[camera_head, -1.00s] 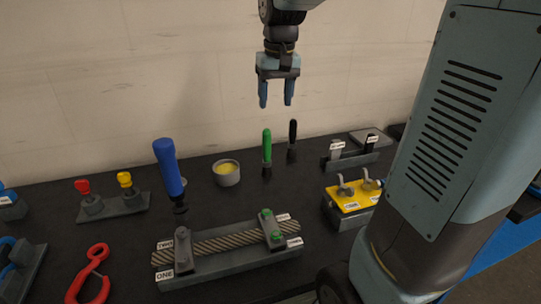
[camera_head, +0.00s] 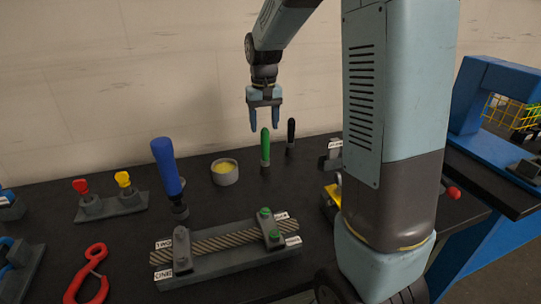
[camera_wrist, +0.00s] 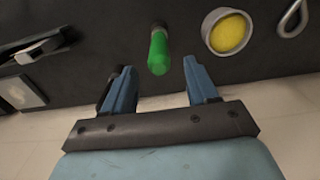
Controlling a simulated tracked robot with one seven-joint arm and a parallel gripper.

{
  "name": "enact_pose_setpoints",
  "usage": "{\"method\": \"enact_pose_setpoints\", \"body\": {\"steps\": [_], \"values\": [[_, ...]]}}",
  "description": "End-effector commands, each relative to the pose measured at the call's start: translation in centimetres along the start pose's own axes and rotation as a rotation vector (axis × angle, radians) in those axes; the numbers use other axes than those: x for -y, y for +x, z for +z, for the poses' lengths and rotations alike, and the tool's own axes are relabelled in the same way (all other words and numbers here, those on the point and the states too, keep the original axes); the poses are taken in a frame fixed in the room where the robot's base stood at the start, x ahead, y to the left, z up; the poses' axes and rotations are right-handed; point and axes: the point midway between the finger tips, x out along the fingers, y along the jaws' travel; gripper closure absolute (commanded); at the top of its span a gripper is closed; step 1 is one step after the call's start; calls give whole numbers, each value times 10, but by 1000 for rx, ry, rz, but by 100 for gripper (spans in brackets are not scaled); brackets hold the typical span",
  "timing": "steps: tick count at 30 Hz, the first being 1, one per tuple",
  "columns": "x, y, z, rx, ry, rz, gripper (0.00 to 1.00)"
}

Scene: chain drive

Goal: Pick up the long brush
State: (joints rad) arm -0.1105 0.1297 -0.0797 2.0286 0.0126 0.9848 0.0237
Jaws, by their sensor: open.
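A green-handled tool (camera_head: 265,147), which looks like a brush, stands upright on the dark bench. A black-handled one (camera_head: 291,134) stands just to its right; I cannot tell for sure which is the long brush. My gripper (camera_head: 264,127) is open and empty, pointing down, with its fingertips around the height of the green handle's top. In the wrist view the green handle (camera_wrist: 158,52) shows between and just beyond the blue fingertips (camera_wrist: 160,68). A dark handle is partly hidden behind the left finger there. I see no contact.
A grey cup with yellow contents (camera_head: 225,171) stands left of the green handle. A blue-handled tool (camera_head: 167,168) stands further left. The pale wall is close behind.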

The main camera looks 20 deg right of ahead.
Motion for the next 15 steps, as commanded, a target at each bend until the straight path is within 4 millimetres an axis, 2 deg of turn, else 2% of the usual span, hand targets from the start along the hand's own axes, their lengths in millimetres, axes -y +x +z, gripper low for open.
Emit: {"method": "enact_pose_setpoints", "body": {"steps": [8, 15], "values": [[0, 18, 0, 0, 1, 0, 42], [-1, 50, -2, 2, 1, 1, 42]]}}
